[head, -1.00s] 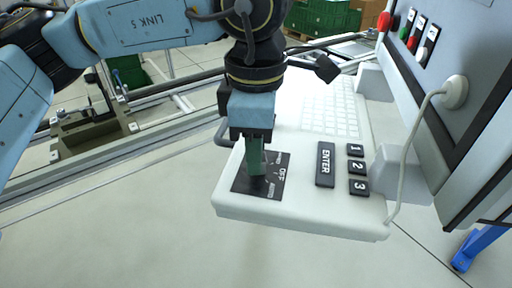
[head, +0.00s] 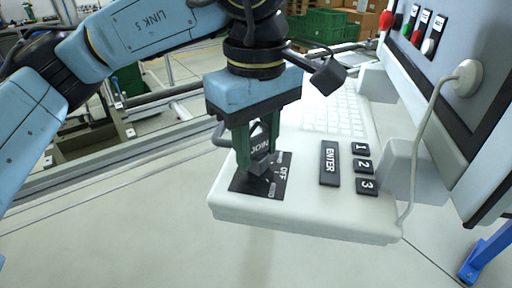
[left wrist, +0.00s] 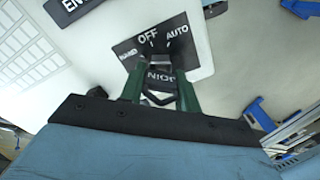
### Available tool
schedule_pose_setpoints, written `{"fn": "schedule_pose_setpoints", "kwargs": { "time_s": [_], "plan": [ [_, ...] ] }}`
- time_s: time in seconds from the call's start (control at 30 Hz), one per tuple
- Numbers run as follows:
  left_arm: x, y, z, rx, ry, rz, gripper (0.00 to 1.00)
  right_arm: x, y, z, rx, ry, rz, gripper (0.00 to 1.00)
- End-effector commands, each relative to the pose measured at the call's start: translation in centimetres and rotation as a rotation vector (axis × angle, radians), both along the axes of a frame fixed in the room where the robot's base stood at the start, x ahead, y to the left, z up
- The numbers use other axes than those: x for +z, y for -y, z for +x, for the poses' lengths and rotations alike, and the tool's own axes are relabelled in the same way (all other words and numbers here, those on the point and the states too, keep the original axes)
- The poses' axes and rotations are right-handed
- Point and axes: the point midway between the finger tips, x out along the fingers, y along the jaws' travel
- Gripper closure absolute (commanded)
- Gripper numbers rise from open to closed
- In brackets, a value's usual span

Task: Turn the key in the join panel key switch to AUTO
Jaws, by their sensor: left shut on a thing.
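My left gripper (head: 258,158) reaches down to the front left corner of the white control panel. Its two green fingers are shut on the join key (head: 260,148), whose tag reads JOIN. The key also shows between the fingers in the left wrist view (left wrist: 160,76). It stands over the black switch plate (head: 243,184). In the left wrist view the plate (left wrist: 182,48) shows HAND at left, OFF in the middle and AUTO at right. The fingers and tag hide the key's foot, so I cannot tell which mark it points at. My right gripper is out of view.
An ENTER key (head: 329,163) and keys 1, 2 and 3 (head: 367,186) lie right of the switch. A keyboard (head: 340,112) is behind. A grey cabinet (head: 455,120) with a hanging white cable (head: 421,130) stands at right. Floor is clear in front.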

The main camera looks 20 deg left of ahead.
Motion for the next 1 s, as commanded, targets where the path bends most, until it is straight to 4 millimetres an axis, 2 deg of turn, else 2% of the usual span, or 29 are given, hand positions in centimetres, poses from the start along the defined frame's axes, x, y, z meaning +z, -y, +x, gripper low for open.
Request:
{"fn": "schedule_pose_setpoints", "kwargs": {
  "time_s": [0.13, 0.37, 0.4, 0.57, 0.77, 0.93, 1.0],
  "plan": [
    [-0.10, 0.04, 0.02, -0.092, -0.001, -0.001, 0.89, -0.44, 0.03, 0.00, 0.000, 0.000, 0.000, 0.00],
    [-0.01, 0.02, 0.03, -0.102, -0.001, 0.001, 0.89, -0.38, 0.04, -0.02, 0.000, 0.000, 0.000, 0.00],
    [-0.01, 0.02, 0.03, -0.102, -0.001, 0.001, 0.65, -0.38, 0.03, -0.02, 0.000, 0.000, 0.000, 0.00],
    [-0.01, 0.01, 0.02, -0.101, -0.001, 0.001, 0.44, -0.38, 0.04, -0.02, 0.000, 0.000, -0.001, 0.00],
    [-0.01, 0.01, 0.02, -0.100, -0.001, 0.001, 0.42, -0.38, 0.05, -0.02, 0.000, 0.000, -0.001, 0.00],
    [0.00, 0.00, 0.02, -0.099, 0.000, 0.000, 0.21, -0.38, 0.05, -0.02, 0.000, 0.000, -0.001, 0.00],
    [0.00, 0.00, 0.02, -0.099, 0.000, 0.000, 0.20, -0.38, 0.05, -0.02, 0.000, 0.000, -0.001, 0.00]
  ]
}}
